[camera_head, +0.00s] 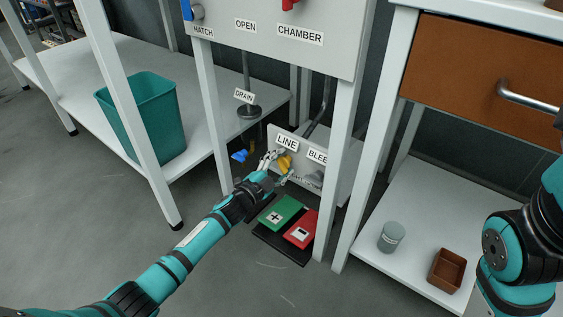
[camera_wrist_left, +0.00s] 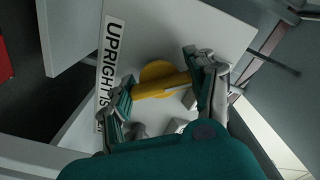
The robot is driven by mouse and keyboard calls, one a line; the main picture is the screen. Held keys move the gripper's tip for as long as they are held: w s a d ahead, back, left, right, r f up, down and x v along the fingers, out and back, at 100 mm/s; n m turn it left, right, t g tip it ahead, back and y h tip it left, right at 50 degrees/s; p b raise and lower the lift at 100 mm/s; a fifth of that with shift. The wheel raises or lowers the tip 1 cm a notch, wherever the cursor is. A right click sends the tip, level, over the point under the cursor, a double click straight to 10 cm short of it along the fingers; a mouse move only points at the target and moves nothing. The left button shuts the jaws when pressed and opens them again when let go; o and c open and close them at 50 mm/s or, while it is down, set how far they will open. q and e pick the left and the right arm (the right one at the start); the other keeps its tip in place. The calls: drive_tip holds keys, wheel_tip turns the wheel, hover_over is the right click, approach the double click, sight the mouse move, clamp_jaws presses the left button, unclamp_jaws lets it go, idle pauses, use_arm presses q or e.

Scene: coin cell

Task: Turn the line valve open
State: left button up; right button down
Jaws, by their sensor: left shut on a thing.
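The line valve's yellow handle (camera_head: 284,162) sits on a low white panel under the LINE label (camera_head: 287,142). My left gripper (camera_head: 277,168) reaches down to it, with its fingers at the handle. In the left wrist view the yellow handle (camera_wrist_left: 160,82) has a round hub and a bar, and the bar lies between the two fingers of my left gripper (camera_wrist_left: 162,90), which is shut on it. The bar runs slightly tilted in that view. My right arm shows at the right edge of the head view, but its gripper is out of sight.
Beside the valve are a blue handle (camera_head: 240,155) at left and the BLEED label (camera_head: 318,156), partly cut off, at right. Green (camera_head: 281,212) and red (camera_head: 301,229) pedals lie on the floor below. White table legs stand close on both sides.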

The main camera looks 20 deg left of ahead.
use_arm(q)
drive_tip(key=m, duration=0.6)
drive_tip(key=shift+d+f, duration=0.1)
drive_tip(key=shift+s+m, duration=0.1)
drive_tip(key=shift+m, duration=0.5)
drive_tip(key=o, duration=1.2)
drive_tip(key=v, duration=1.2)
